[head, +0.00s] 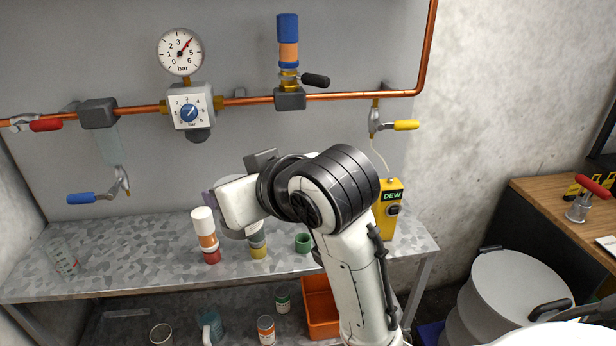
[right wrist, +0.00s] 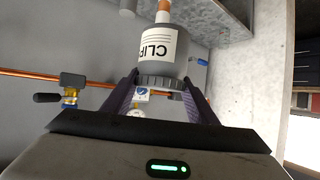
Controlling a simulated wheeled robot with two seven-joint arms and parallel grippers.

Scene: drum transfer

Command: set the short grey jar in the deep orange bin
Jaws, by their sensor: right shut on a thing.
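A short grey jar (right wrist: 185,62) with a white "CLIP" label and a ridged dark cap fills the space between my right gripper's fingers in the right wrist view. My right gripper (right wrist: 158,92) is shut on it, near the cap. In the head view my right gripper (head: 235,182) is above the metal bench, and its wrist hides most of the jar. An orange bin (head: 322,322) stands below the bench, under and right of the gripper, partly hidden by my right arm. My left gripper is out of view.
Several cups and jars stand below. A copper pipe (head: 350,96) crosses the back.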

